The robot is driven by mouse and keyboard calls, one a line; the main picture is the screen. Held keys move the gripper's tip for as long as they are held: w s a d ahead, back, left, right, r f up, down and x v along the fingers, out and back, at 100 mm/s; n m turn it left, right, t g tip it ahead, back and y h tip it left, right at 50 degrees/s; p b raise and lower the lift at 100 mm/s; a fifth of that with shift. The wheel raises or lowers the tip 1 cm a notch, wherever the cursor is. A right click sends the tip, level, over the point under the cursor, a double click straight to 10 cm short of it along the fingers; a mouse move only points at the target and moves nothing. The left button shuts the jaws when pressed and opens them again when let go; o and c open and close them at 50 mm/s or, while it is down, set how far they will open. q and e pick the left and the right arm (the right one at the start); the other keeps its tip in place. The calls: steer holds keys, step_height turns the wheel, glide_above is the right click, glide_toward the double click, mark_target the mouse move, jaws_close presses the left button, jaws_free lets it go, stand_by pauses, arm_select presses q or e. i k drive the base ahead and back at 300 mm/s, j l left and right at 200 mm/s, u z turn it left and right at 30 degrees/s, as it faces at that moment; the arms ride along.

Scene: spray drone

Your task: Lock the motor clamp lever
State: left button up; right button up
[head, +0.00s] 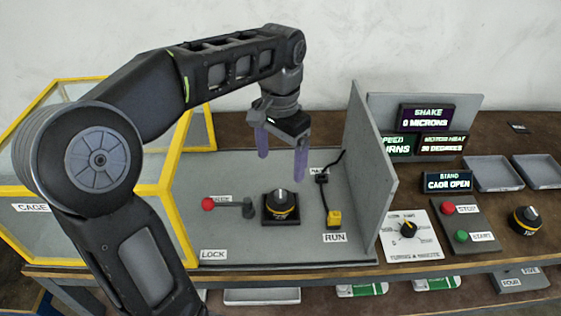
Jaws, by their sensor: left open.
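The clamp lever (229,205) is a dark bar with a red ball knob (208,204) at its left end. It lies on the grey stand plate, and its right end meets a dark pivot beside the motor. The motor (281,202) is a black and yellow round body with a silver top on a dark square base. A white LOCK label (214,255) lies in front of the lever. My left gripper (282,162) is open and empty, with two purple fingers pointing down above and behind the motor, apart from the lever. My right gripper is not in view.
A yellow-framed clear cage (170,190) stands at the left, and a grey upright panel (374,165) bounds the plate at right. Right are a dial panel (392,248), red and green buttons, displays and trays.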

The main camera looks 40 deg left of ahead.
mark_target(208, 203)
steer(key=k+l, duration=0.8)
steer(key=l, duration=0.1)
